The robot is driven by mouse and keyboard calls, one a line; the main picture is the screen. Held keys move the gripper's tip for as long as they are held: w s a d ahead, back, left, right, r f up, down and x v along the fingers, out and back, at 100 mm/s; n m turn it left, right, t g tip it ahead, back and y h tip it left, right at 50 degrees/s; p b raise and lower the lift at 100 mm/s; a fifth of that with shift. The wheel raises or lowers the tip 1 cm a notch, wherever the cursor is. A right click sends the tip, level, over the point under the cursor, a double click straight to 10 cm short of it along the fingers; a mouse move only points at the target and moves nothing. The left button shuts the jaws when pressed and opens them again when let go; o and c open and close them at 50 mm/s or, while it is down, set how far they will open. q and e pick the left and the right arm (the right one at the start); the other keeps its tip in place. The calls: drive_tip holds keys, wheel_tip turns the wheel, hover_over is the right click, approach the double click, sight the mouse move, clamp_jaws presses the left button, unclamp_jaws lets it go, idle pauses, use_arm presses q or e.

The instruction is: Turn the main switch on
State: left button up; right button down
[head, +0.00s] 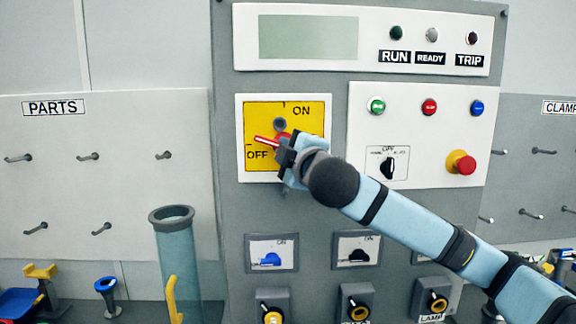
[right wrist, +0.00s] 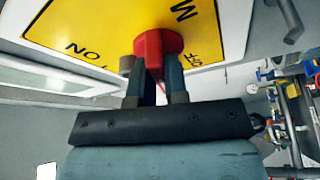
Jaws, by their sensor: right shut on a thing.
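The main switch is a red rotary handle (head: 265,140) on a yellow plate (head: 313,112) in the upper middle of the grey panel. ON is marked at the plate's top and OFF at its lower left. The handle's visible end points left, towards the OFF side. My right gripper (head: 287,151) is at the handle and hides part of it. In the right wrist view, my right gripper's fingers (right wrist: 160,72) are on either side of the red handle (right wrist: 157,43), shut on it. My left gripper is not in view.
A white plate to the right carries buttons, a black selector (head: 389,168) and a red emergency knob (head: 461,163). Smaller switches, including a blue one (head: 270,259), sit below. A clear tube (head: 177,255) stands at the lower left. Pegboards flank the panel.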

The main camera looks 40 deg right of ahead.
use_arm(q)
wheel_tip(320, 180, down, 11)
drive_tip(key=b, duration=1.1)
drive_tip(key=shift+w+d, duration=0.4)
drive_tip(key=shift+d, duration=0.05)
use_arm(e)
drive_tip(key=shift+w+a+f+m+h, duration=0.15)
drive_tip(key=shift+m+h, duration=1.2)
drive_tip(key=shift+m, duration=1.7)
drive_tip(key=shift+a+f+m+h, duration=0.1)
drive_tip(key=shift+m+h, duration=1.3)
drive_tip(key=shift+m, duration=1.7)
drive_tip(key=shift+w+a+f+m+h, duration=0.15)
drive_tip(key=shift+m+h, duration=1.2)
drive_tip(key=shift+m, duration=1.7)
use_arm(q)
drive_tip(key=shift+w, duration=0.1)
use_arm(e)
drive_tip(key=shift+s+d+m, duration=0.1)
drive_tip(key=shift+m, duration=0.2)
drive_tip(key=c, duration=1.4)
unclamp_jaws()
drive_tip(key=shift+s+r, duration=0.1)
drive_tip(key=shift+r, duration=0.05)
